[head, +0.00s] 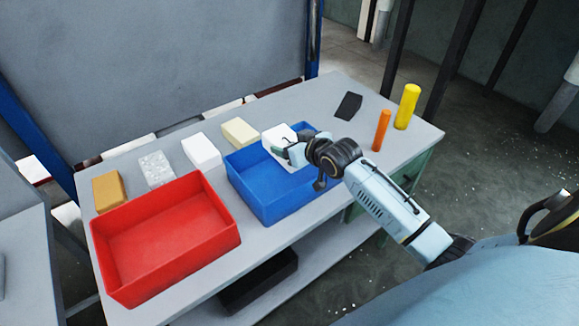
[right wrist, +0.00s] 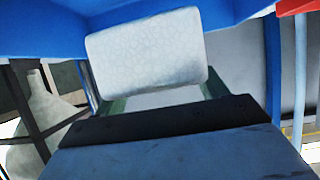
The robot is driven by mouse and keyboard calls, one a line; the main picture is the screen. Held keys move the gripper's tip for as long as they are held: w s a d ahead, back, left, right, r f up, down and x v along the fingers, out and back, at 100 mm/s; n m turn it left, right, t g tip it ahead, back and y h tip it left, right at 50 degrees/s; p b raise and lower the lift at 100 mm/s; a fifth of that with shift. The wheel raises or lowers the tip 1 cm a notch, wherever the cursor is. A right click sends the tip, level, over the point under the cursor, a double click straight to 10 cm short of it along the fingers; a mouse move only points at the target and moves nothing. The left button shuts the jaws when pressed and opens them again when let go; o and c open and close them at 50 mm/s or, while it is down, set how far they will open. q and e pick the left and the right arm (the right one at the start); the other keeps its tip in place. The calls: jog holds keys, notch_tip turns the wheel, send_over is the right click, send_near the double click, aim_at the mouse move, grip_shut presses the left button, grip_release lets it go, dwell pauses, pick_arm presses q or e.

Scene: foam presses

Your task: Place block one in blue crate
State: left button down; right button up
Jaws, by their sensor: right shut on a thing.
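My right gripper (head: 291,150) is shut on a white block (head: 277,136) at the back part of the blue crate (head: 287,204). In the right wrist view the block (right wrist: 146,57) shows a pale patterned face, with blue crate walls (right wrist: 40,35) around it. I cannot tell whether the block touches the crate. The gripper and arm hide part of the crate's right side. My left gripper is not in view.
A red crate (head: 222,240) stands left of the blue one. Behind them are an orange-brown block (head: 109,191), a speckled block (head: 156,168), a white block (head: 202,151) and a cream block (head: 240,132).

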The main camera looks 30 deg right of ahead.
notch_tip(320, 180, down, 3)
jog(key=shift+r, duration=0.1)
jog(key=shift+f, duration=0.4)
notch_tip(320, 180, down, 3)
jog(key=shift+f, duration=0.1)
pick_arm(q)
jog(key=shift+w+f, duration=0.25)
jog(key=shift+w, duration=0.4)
pick_arm(e)
jog(key=shift+f, duration=0.1)
